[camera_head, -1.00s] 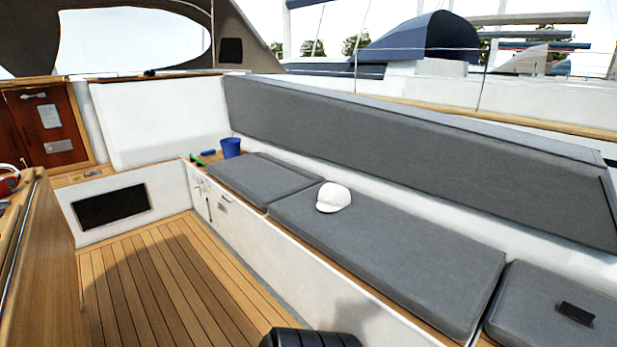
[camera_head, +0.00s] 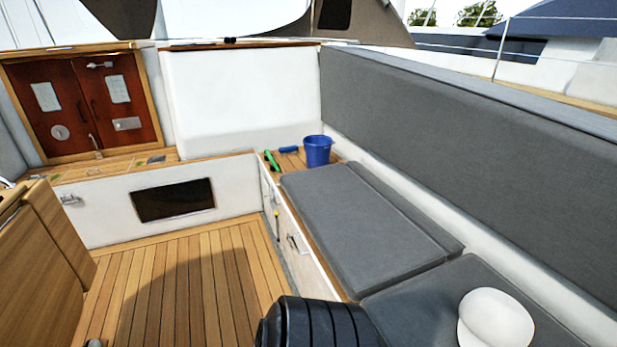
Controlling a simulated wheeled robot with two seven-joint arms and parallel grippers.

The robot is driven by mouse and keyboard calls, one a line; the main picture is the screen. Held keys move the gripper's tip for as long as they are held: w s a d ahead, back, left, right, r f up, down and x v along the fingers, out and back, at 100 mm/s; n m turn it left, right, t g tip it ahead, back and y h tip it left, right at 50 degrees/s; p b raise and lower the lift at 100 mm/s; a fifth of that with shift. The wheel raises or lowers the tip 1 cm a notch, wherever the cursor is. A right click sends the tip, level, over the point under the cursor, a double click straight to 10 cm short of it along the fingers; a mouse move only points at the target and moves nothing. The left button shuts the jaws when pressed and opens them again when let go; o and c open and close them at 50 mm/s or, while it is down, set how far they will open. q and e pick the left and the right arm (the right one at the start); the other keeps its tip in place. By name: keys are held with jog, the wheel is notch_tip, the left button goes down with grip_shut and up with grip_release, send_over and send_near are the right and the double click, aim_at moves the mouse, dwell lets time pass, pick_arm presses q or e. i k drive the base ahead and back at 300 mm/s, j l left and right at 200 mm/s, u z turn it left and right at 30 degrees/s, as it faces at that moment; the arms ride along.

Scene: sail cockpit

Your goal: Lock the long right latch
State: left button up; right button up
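A pair of dark red-brown cabin doors (camera_head: 75,102) stands at the back left in a light wood frame. A silvery latch (camera_head: 100,65) lies roughly level near the top of the right door. A longer, upright metal latch (camera_head: 97,146) shows at the bottom of the doors, near the sill. A small metal handle or latch (camera_head: 293,244) is on the white front of the right bench. I cannot tell which is the long right latch, or whether any is locked. Neither of my grippers is in view.
The slatted wood floor (camera_head: 185,285) is clear toward the doors. A wooden table (camera_head: 45,255) stands at the left. The right bench has grey cushions (camera_head: 360,220), a white cap (camera_head: 495,320), a blue bucket (camera_head: 317,151) and green and blue tools beside it.

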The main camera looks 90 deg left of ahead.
aim_at(273, 206)
jog(key=j+u, duration=0.1)
jog(key=u, duration=2.9)
jog(key=i+j+z, duration=0.1)
jog(key=z, duration=0.3)
jog(key=i+j+z, duration=0.1)
jog(key=z, duration=0.35)
jog(key=j+z, duration=0.25)
jog(key=z, duration=0.15)
jog(key=i+j+z, duration=0.1)
jog(key=z, duration=0.3)
jog(key=k+j, duration=0.05)
jog(key=j, duration=0.05)
